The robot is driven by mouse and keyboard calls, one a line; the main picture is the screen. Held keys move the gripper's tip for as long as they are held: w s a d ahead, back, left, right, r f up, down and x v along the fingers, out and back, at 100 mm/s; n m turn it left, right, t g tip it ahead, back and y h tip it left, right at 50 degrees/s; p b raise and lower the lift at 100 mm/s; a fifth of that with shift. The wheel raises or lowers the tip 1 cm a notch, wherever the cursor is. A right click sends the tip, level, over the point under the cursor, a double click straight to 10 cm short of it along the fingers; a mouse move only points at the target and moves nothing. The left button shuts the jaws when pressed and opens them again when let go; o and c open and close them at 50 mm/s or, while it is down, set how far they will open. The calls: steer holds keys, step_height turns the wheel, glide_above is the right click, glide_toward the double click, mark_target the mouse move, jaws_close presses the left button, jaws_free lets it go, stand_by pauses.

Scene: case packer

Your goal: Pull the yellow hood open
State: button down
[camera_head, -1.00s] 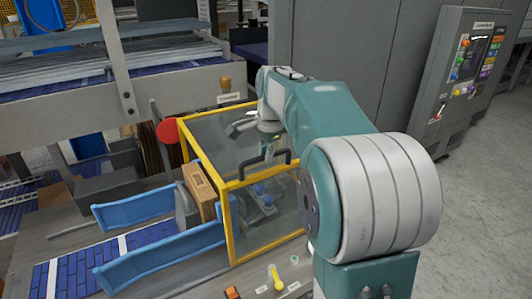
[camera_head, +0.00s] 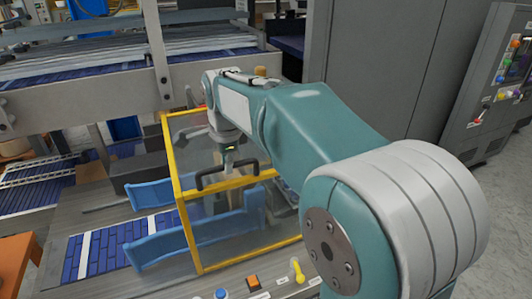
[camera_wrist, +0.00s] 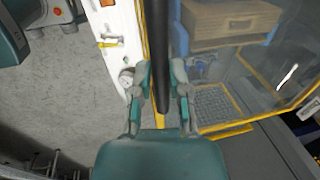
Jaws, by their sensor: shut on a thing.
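The yellow hood (camera_head: 190,234) is a clear box with a yellow frame over the conveyor. Its front panel still stands upright and its lower edge looks down by the table. My gripper (camera_head: 230,160) comes down from above onto the middle of the handle. In the wrist view my gripper (camera_wrist: 161,80) has a finger on each side of the dark handle (camera_wrist: 159,35) and is shut on it. The yellow frame (camera_wrist: 225,131) shows beside it there.
Blue guide rails (camera_head: 165,247) and a blue belt (camera_head: 100,248) lie left of the hood. A brown carton (camera_wrist: 232,20) shows through the panel in the wrist view. Buttons and a yellow lever (camera_head: 297,272) line the front edge. A grey control cabinet (camera_head: 490,105) stands right.

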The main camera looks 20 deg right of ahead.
steer(key=s+a, duration=0.1)
steer(key=a, duration=3.1)
steer(key=shift+a, duration=0.15)
steer(key=c, duration=0.6)
jaws_free()
steer(key=shift+r, duration=0.1)
step_height(320, 180, up, 11)
steer(key=s, duration=0.2)
steer(key=shift+r, duration=0.2)
steer(key=shift+s, duration=0.1)
